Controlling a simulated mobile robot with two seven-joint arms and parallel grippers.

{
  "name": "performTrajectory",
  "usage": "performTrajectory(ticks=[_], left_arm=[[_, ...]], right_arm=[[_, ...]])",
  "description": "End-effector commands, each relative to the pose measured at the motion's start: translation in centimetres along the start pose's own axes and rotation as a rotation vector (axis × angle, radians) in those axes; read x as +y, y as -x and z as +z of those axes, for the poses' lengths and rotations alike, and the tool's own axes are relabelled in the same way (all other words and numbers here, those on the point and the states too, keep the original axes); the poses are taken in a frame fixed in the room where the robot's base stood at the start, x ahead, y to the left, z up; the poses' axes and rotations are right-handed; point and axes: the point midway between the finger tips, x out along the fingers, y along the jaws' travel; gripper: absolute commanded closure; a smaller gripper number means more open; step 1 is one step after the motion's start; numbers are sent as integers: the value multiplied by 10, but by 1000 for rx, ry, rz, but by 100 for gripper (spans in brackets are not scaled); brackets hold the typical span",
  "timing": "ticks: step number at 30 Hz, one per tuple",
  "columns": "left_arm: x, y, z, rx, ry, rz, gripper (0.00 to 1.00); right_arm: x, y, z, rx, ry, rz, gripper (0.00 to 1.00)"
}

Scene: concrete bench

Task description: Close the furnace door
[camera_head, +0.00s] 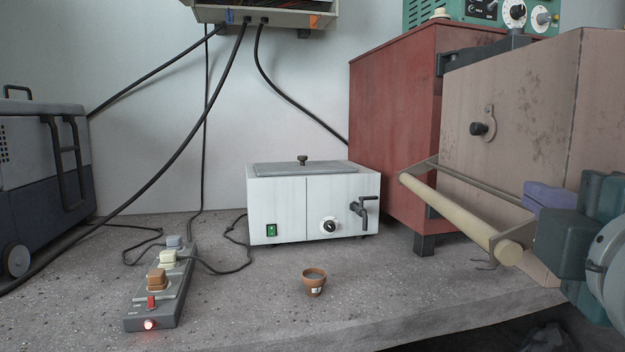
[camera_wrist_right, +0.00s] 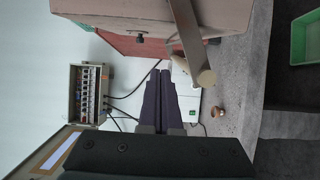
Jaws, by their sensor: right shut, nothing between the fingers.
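The furnace (camera_head: 395,125) is a red metal cabinet at the right of the head view. Its thick pinkish-brown door (camera_head: 535,110) stands open, swung out toward me from black hinge parts at the top. A pale rod handle (camera_head: 460,208) on metal brackets sticks out low on the door; its end shows in the wrist view, where the door (camera_wrist_right: 150,15) is at the top. My right gripper (camera_head: 535,195) is at the right edge, beside the handle's near end; whether they touch is unclear. Its purple fingers (camera_wrist_right: 160,90) are shut and empty. My left gripper is out of view.
A white water bath (camera_head: 275,205) stands left of the furnace, with a small clay pot (camera_head: 314,282) before it. A power strip (camera_head: 160,290) with cables lies at left, near a blue-grey case (camera_head: 40,170). The front middle of the bench is mostly clear.

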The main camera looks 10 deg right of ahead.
Motion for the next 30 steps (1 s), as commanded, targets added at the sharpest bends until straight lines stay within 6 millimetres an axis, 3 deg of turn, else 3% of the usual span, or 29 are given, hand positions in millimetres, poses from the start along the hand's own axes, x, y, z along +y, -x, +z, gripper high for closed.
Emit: performTrajectory(ticks=[9,16,30], left_arm=[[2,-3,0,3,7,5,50],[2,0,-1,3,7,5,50],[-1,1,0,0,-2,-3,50]], right_arm=[[0,-69,1,-3,-1,1,100],[-1,-73,33,-2,1,-3,100],[-1,-74,39,1,-2,-3,100]])
